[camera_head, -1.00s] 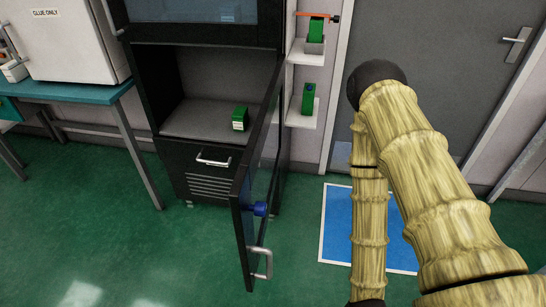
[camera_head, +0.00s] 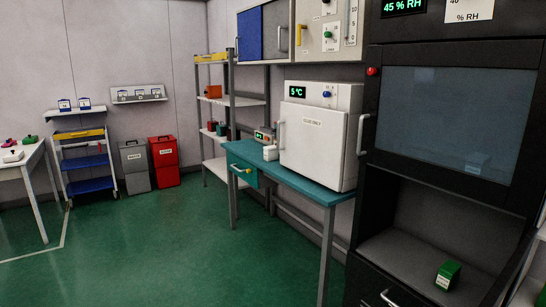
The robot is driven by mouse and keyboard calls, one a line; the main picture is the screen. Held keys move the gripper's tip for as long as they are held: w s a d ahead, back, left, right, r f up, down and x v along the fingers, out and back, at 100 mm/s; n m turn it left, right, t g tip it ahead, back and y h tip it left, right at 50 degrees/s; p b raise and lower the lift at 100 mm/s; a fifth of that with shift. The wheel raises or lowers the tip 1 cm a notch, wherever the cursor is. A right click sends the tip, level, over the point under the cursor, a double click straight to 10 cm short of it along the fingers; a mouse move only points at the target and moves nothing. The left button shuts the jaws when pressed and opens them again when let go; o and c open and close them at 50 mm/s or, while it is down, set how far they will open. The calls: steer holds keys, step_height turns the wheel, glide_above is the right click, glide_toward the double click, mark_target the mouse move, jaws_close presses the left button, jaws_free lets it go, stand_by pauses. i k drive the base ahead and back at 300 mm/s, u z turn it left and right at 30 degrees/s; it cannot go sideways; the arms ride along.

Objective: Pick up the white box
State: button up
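A small white box (camera_head: 270,153) stands on the teal table (camera_head: 322,194), just left of a large white cabinet-like appliance (camera_head: 318,150). It is small in the picture, so its details are hard to tell. Another small white item (camera_head: 12,156) lies on the white table at the far left; I cannot tell if it is a box. My gripper and arm are out of view.
A dark cabinet (camera_head: 450,120) fills the right, with a green box (camera_head: 447,274) on its open shelf. A shelf rack (camera_head: 213,134), a grey bin (camera_head: 134,165), a red bin (camera_head: 164,161) and a blue-shelved cart (camera_head: 88,183) stand behind. Green floor (camera_head: 150,250) is clear at left and centre.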

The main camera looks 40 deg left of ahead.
mark_target(271, 152)
steer(key=k, duration=1)
steer(key=u, duration=1.9)
steer(key=i, duration=5.75)
steer(key=z, duration=1.05)
